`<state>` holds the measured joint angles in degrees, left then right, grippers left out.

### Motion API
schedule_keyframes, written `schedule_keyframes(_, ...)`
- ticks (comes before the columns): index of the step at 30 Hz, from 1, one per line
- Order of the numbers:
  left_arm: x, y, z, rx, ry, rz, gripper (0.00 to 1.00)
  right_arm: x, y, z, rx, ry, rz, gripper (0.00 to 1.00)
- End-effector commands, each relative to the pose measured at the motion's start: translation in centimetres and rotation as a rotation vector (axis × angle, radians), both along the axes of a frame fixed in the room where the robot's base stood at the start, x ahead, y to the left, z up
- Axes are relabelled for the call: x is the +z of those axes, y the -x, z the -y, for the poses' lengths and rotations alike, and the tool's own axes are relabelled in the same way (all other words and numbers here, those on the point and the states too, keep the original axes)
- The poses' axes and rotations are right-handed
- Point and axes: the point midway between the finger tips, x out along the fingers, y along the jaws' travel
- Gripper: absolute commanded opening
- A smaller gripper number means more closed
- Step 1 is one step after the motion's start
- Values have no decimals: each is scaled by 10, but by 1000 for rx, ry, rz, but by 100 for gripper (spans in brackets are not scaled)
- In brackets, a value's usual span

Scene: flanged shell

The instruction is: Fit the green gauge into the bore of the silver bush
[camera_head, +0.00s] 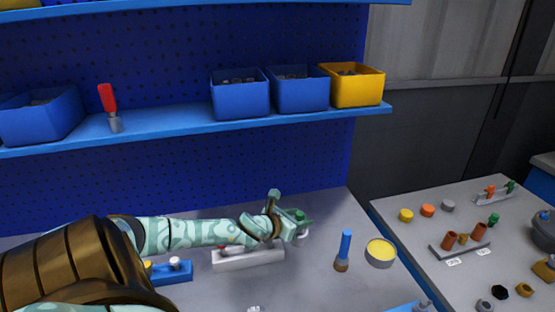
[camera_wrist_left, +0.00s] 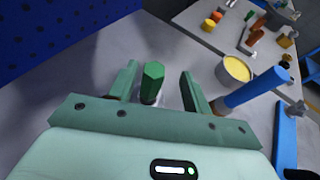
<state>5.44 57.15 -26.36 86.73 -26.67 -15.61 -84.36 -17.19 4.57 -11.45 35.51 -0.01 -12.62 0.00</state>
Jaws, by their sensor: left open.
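A green gauge (camera_wrist_left: 152,80) with a hexagonal head stands between the two fingers of my left gripper (camera_wrist_left: 158,86) in the left wrist view. The fingers are spread apart, with a gap on each side of it. In the head view the gauge (camera_head: 302,215) shows just beyond the left gripper (camera_head: 288,225), partly hidden by it. A small pale silver piece (camera_head: 304,234) shows at its foot, perhaps the silver bush; I cannot tell how deep the gauge sits in it.
A pale block (camera_head: 248,262) lies under my left wrist, with a blue block (camera_head: 172,271) left of it. A blue-handled brush (camera_head: 344,249) and a tin with yellow contents (camera_head: 381,252) stand to the right.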

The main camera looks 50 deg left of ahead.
Motion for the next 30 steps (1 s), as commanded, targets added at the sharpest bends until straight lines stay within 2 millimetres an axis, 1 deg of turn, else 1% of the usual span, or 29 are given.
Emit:
schedule_keyframes(1, 0, 18, 0, -1, -3, -18, 49, 6, -4, 0, 0, 1, 8, 36)
schedule_keyframes(3, 8, 33, 1, -1, -2, -15, 49, 9, -10, 2, 0, 2, 16, 36)
schedule_keyframes(9, 22, 67, 4, 0, 2, -15, 49, 19, 1, -7, -2, -9, 2, 36)
schedule_keyframes(12, 28, 80, 4, 1, 2, -13, 49, 23, 2, -3, 0, -4, 1, 36)
schedule_keyframes(16, 33, 91, 5, 1, 2, -12, 49, 26, -7, 11, 3, 14, 13, 36)
schedule_keyframes(18, 34, 94, 4, 2, 2, -12, 49, 27, -10, 14, 4, 17, 18, 36)
schedule_keyframes(20, 34, 95, 5, 1, 1, -11, 49, 27, -10, 12, 3, 15, 18, 36)
schedule_keyframes(27, 34, 95, 5, 0, 1, -10, 49, 26, -5, -5, -3, -7, 13, 36)
schedule_keyframes(30, 34, 95, 5, 0, 1, -10, 49, 26, -5, -6, -3, -8, 12, 36)
